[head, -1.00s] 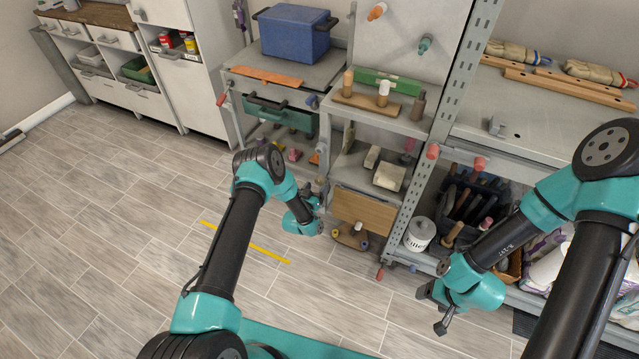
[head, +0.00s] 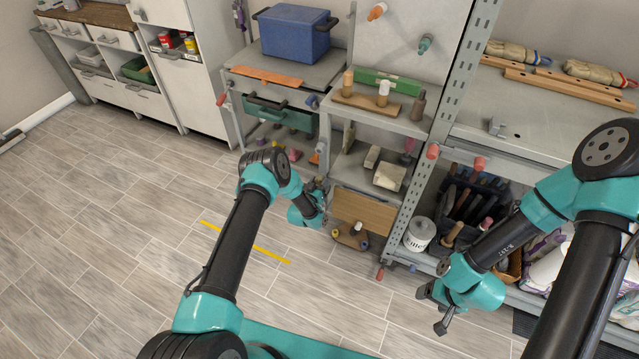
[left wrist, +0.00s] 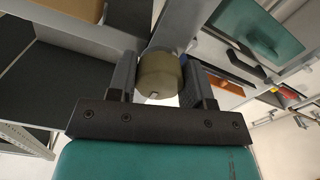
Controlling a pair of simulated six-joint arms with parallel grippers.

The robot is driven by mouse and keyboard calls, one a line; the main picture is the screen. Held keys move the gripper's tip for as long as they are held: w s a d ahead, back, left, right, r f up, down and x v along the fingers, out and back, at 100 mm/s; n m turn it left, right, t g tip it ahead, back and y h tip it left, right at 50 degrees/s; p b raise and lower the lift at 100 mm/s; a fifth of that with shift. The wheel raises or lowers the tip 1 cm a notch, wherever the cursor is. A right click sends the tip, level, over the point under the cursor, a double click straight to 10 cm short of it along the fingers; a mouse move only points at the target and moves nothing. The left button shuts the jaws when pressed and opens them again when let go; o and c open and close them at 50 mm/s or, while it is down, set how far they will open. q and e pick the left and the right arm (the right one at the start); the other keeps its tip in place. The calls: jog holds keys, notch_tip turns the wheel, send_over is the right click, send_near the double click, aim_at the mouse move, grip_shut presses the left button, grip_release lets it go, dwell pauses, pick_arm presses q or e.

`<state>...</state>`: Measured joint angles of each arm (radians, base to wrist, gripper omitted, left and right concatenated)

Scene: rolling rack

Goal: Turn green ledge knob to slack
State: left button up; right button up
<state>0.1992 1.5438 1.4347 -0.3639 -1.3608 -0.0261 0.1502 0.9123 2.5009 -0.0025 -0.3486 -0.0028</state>
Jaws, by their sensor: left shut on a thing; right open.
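An olive-green round knob (left wrist: 160,75) sits between the two fingers of my left gripper in the left wrist view. A small notch shows low on its face. My left gripper (head: 321,187) is shut on this knob at the rack's front post, below the teal drawer. In the head view the knob is hidden behind the gripper. In the left wrist view the fingers (left wrist: 161,84) stand on either side of it. My right gripper (head: 436,309) is open and empty, in front of the lower right shelf.
The rack carries a blue box (head: 294,33), a teal drawer (head: 283,117) and shelves of loose items. A wooden panel (head: 362,211) and a white bucket (head: 419,234) are close right of the left gripper. The floor (head: 120,240) at left is clear.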

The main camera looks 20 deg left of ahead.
pick_arm(q)
jog(key=shift+c, duration=1.4)
jog(key=shift+n, duration=0.4)
jog(key=n, duration=0.5)
jog(key=shift+r, duration=0.1)
jog(key=n, duration=0.5)
jog(key=shift+d+r, duration=0.1)
jog(key=o, duration=0.9)
jog(key=shift+o, duration=0.2)
jog(key=shift+s, duration=0.1)
